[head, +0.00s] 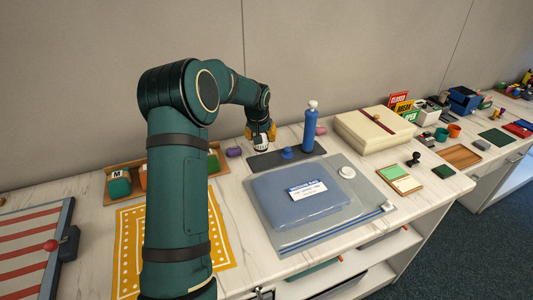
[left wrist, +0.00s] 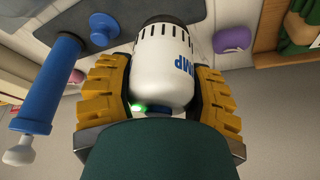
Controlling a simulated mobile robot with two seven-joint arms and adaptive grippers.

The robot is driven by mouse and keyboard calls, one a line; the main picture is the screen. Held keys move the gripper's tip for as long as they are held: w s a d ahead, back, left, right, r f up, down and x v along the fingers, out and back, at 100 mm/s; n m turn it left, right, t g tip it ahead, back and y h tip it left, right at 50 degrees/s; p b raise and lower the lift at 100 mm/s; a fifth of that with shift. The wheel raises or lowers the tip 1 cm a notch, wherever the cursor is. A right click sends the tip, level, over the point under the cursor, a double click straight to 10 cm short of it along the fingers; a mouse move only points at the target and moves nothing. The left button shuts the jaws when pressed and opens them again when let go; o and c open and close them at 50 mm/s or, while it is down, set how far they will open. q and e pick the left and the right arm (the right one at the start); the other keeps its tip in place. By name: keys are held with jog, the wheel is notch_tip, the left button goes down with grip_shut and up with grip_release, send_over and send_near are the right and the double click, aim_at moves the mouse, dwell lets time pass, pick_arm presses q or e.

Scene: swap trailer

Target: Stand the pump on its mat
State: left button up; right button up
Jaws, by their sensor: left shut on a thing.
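The pump (left wrist: 165,72), a white rounded cylinder with dark slots and blue "PUMP" lettering, is between the yellow fingers of my left gripper (left wrist: 160,90). In the head view the left gripper (head: 261,132) is shut on it, pointing down. The pump's white lower end (head: 261,149) shows just under the fingers, over the back left part of the dark grey mat (head: 263,164). I cannot tell whether it touches the mat. A blue dome-shaped piece (head: 287,153) and an upright blue cylinder with a white knob (head: 309,128) stand on the mat. My right gripper is not in view.
A clear bag (head: 270,232) with a blue folded item lies in front of the mat. A cream box (head: 375,130) stands to the right. A wall is behind.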

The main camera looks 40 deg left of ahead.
aim_at(261, 149)
pick_arm(q)
jog(key=shift+w+f+b, duration=0.1)
jog(key=shift+f+b, duration=0.5)
jog(key=shift+f, duration=2.45)
jog(key=shift+f, duration=0.15)
jog(key=o, duration=1.3)
jog(key=shift+r, duration=0.25)
jog(key=p+v, duration=0.2)
jog(key=v, duration=0.9)
jog(key=shift+s+r, duration=0.2)
jog(key=shift+r, duration=0.15)
jog(key=shift+f, duration=0.1)
